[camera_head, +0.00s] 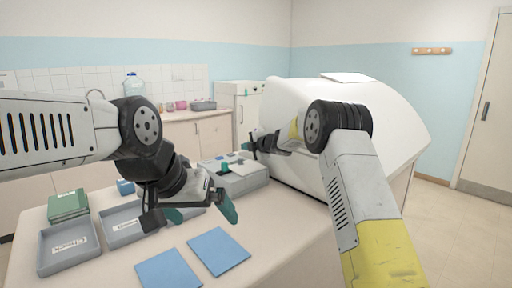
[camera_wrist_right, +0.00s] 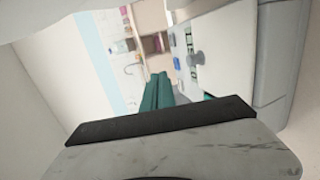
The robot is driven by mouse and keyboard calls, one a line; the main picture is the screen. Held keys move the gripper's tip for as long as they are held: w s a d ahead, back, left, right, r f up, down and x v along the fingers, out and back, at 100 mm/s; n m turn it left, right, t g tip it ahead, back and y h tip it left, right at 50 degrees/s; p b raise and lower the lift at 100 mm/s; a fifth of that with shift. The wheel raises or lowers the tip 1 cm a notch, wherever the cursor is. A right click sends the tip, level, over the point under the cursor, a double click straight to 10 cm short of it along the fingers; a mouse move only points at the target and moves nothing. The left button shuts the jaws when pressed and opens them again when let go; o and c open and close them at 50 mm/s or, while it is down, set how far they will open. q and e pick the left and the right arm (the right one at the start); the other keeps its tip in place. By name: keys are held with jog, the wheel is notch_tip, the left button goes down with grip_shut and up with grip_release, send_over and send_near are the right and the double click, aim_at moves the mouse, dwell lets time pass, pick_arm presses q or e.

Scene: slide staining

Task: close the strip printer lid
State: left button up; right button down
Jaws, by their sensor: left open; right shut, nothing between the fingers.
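The strip printer (camera_head: 246,182) is a low grey machine on the bench, left of the large white hood. In the right wrist view a pale panel with a round knob (camera_wrist_right: 196,58), probably its lid, lies to the right of my fingers; I cannot tell how far it stands open. My right gripper (camera_head: 249,143) is shut and empty, above the printer's back part and beside the hood. Its teal fingers (camera_wrist_right: 157,92) lie together in the wrist view. My left gripper (camera_head: 201,210) is open and empty over the bench, in front and left of the printer.
The white hood (camera_head: 376,95) stands close to my right arm. Grey labelled trays (camera_head: 68,252), a green box stack (camera_head: 68,204) and two blue mats (camera_head: 219,250) lie on the bench. Bare bench shows right of the mats.

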aim_at(246, 165)
jog(key=shift+w+a+f, duration=1)
jog(key=shift+w+a, duration=0.1)
jog(key=shift+w+a+f, duration=0.4)
jog(key=shift+f, duration=0.25)
jog(key=shift+w+a+f, duration=0.35)
jog(key=shift+f, duration=0.3)
